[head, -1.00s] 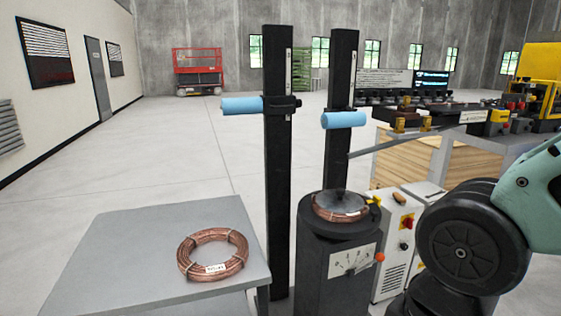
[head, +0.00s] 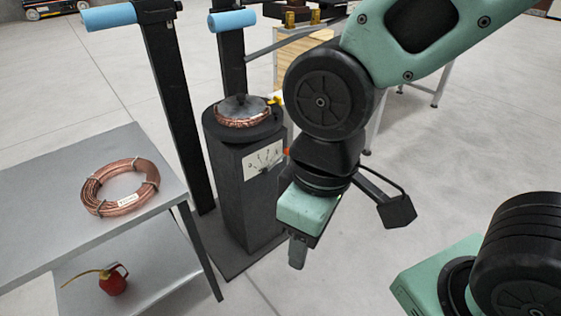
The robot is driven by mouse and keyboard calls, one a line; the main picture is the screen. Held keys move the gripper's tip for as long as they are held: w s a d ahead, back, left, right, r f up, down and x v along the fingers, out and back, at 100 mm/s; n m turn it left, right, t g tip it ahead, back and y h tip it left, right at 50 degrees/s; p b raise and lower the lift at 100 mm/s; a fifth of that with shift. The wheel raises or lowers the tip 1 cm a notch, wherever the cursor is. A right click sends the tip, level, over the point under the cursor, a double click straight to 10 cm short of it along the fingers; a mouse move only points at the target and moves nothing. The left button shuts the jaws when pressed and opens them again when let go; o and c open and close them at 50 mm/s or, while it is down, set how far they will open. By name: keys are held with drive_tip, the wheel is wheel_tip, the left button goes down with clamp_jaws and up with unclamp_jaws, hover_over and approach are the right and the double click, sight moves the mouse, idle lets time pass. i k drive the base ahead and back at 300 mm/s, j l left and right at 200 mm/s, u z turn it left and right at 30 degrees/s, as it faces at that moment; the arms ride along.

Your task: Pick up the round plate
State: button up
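The round plate (head: 229,107) is a dark grey disc with a small raised middle. It lies on a copper coil (head: 243,122) on top of the black pedestal machine (head: 232,165), left of my arm. My gripper (head: 297,254) points down, to the right of the pedestal and lower in the picture, apart from the plate. Its fingers overlap in this view, so whether it is open or shut does not show. I see nothing held in it.
A grey table (head: 60,225) at left bears another copper coil (head: 119,187); a red oil can (head: 112,281) sits on its lower shelf. Two black posts (head: 172,110) with blue rollers stand behind. A workbench (head: 290,75) is beyond my arm. Open floor lies at right.

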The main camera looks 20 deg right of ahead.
sight(240, 106)
drive_tip(key=i+j+z, duration=0.3)
drive_tip(key=i+j, duration=0.15)
drive_tip(key=j, duration=0.15)
drive_tip(key=i+j+z, duration=0.15)
drive_tip(key=j, duration=0.2)
drive_tip(key=i+j+z, duration=0.15)
drive_tip(key=j, duration=0.2)
drive_tip(key=i+j+z, duration=0.15)
drive_tip(key=j, duration=0.2)
drive_tip(key=i+j+z, duration=0.15)
drive_tip(key=j, duration=0.25)
